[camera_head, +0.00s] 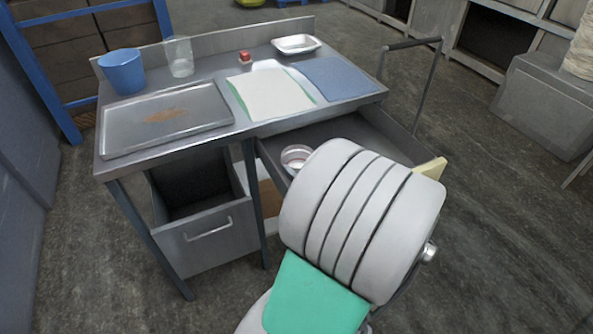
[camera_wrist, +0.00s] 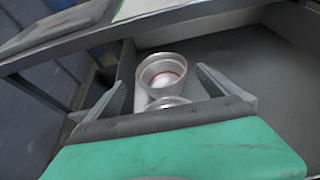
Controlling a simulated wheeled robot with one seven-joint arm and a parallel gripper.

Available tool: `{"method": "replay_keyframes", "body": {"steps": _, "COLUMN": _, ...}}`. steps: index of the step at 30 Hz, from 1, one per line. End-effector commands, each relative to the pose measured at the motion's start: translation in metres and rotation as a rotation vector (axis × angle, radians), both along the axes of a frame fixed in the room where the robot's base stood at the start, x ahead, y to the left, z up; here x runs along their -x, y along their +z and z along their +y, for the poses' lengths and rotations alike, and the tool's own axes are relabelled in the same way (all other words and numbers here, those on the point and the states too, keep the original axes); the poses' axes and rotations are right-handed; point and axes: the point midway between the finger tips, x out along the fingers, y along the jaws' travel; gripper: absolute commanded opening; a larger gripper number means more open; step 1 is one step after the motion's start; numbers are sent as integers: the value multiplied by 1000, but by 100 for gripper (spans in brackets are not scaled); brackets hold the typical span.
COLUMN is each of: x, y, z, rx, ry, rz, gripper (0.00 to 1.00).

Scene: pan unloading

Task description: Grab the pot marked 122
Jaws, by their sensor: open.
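A round metal pot (camera_head: 295,156) sits in the open drawer under the tabletop. It also shows in the wrist view (camera_wrist: 163,62), open side up with a reddish ring inside. A second round metal rim (camera_wrist: 168,102) shows just nearer to me, mostly hidden by my gripper's body. No number can be read on either. My gripper (camera_wrist: 161,78) is open, its two fingers spread left and right of the pots, and nothing is visibly held. In the head view my arm hides the gripper and much of the drawer.
The open drawer (camera_wrist: 270,50) has bare floor to the right of the pots. The tabletop edge overhangs its far side.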

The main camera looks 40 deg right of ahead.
Motion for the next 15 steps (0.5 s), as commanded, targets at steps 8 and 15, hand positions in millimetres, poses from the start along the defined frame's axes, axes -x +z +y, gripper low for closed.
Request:
{"method": "replay_keyframes", "body": {"steps": 8, "x": -32, "y": -16, "z": -7, "rx": -1, "ry": 11, "rz": 2, "gripper": 100}}
{"method": "replay_keyframes", "body": {"steps": 15, "x": -66, "y": -31, "z": -20, "rx": 1, "ry": 7, "rz": 2, "gripper": 100}}
